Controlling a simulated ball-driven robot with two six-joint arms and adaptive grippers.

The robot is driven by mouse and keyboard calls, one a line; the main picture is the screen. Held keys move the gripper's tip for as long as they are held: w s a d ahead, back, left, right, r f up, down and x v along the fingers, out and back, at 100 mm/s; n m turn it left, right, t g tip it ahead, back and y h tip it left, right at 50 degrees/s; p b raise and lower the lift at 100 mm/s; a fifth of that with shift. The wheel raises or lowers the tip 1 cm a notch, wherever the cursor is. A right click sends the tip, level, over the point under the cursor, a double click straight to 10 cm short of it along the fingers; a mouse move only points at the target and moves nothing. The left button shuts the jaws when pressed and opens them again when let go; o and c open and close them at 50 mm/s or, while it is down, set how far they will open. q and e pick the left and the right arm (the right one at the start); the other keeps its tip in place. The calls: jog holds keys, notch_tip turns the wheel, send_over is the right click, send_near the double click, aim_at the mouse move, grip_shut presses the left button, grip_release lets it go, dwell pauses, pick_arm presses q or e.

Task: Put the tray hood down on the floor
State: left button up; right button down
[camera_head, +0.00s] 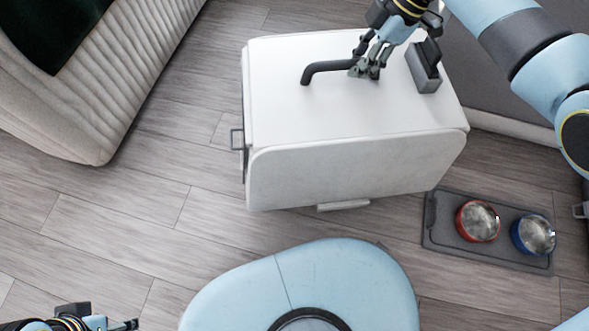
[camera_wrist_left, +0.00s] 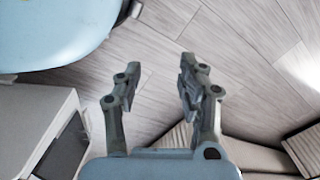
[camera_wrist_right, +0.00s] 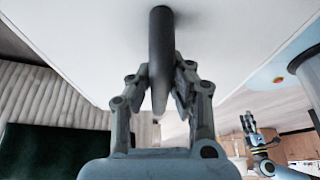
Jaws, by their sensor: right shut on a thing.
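The tray hood (camera_head: 350,90) is a white box with rounded edges, a dark curved handle (camera_head: 325,68) on top and grey clips on its left and front sides. My right gripper (camera_head: 368,68) is shut on the handle. The right wrist view shows the dark handle (camera_wrist_right: 161,45) between the fingers, with the white top of the hood behind it. I cannot tell whether the hood's lower edge touches anything. My left gripper (camera_wrist_left: 160,75) is open and empty, away from the hood. It shows partly in the head view's bottom left corner (camera_head: 118,325).
A grey mat (camera_head: 448,238) with a red bowl (camera_head: 478,221) and a blue bowl (camera_head: 533,235) lies right of the hood. A ribbed beige couch (camera_head: 110,80) stands at upper left. Wood floor (camera_head: 130,210) is clear between couch and hood.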

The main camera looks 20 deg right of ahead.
aim_at(306, 101)
jog(key=shift+w+f, duration=0.1)
jog(key=shift+f, duration=0.3)
jog(key=a+f+b, duration=0.1)
jog(key=a+f, duration=0.1)
jog(key=a, duration=0.1)
jog(key=a+f+b, duration=0.2)
jog(key=a, duration=0.2)
jog(key=a+f+b, duration=0.1)
jog(key=a+f, duration=0.1)
jog(key=a, duration=0.1)
jog(key=shift+a+f+b, duration=0.3)
jog(key=shift+a+b, duration=0.05)
jog(key=shift+a+f, duration=0.1)
jog(key=shift+a, duration=0.15)
jog(key=shift+a+f, duration=0.1)
pick_arm(q)
jog(key=w+d+r+t+b, duration=0.2)
jog(key=w+r, duration=0.4)
jog(key=r, duration=0.3)
jog(key=shift+w+d+r+t+h+b, duration=0.35)
jog(key=shift+d+t, duration=0.25)
jog(key=shift+d, duration=0.25)
pick_arm(e)
notch_tip(306, 101, down, 4)
jog(key=shift+r, duration=0.15)
pick_arm(q)
jog(key=shift+s, duration=0.1)
